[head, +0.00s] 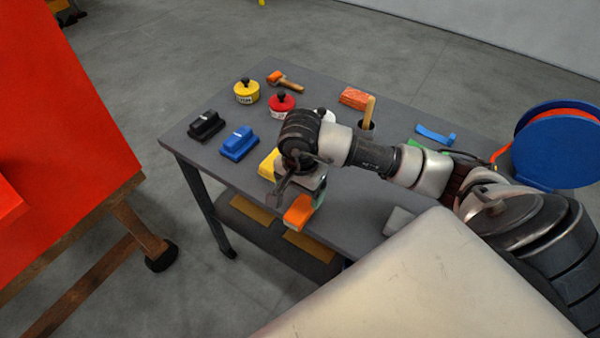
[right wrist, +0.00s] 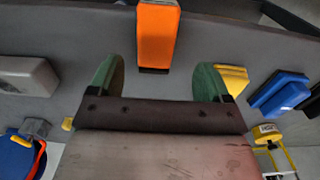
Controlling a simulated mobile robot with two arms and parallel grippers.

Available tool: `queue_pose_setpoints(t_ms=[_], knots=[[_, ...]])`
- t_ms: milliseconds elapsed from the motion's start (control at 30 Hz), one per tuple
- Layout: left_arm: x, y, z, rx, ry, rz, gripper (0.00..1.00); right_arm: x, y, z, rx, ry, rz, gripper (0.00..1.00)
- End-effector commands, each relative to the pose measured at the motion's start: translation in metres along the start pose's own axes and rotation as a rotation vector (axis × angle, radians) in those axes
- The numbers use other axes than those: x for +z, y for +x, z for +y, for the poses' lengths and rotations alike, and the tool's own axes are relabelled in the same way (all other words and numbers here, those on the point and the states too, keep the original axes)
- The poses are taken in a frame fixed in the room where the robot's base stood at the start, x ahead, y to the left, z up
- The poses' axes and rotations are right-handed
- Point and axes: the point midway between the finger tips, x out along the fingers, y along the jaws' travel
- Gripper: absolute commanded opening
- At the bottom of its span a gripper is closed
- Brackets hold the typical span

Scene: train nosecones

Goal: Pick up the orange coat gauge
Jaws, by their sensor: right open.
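The orange coat gauge (head: 298,213) is a small orange block with a dark end, lying at the table's front edge. In the right wrist view it stands at the top centre (right wrist: 158,35), ahead of and between the green fingertips. My right gripper (head: 303,192) hangs just above and behind it in the head view, partly hidden by its own wrist. In the right wrist view its two fingers (right wrist: 161,72) are spread apart with nothing between them. I see no contact with the gauge. My left gripper is not in view.
On the table (head: 350,215) are a yellow block (head: 268,164) close by my wrist, a blue block (head: 239,143), a black block (head: 206,126), yellow (head: 247,93) and red (head: 281,105) tins, and a grey block (head: 398,221). A red panel (head: 60,120) stands left.

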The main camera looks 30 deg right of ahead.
Motion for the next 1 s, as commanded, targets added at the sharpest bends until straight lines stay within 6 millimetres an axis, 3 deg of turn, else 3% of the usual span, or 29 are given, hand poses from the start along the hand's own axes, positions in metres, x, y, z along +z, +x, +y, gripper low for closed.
queue_pose_setpoints(t_ms=[133,500,800,1000], knots=[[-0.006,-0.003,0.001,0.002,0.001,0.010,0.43,0.001,0.011,0.001,0.001,-0.001,-0.002,0.79],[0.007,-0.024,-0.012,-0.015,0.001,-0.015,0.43,0.002,0.058,0.006,0.002,0.000,-0.005,0.79],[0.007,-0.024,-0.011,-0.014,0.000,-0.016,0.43,0.001,0.064,0.006,-0.001,-0.002,-0.001,0.79],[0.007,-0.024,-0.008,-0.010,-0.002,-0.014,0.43,0.001,0.064,0.006,-0.001,-0.002,-0.002,0.50]])
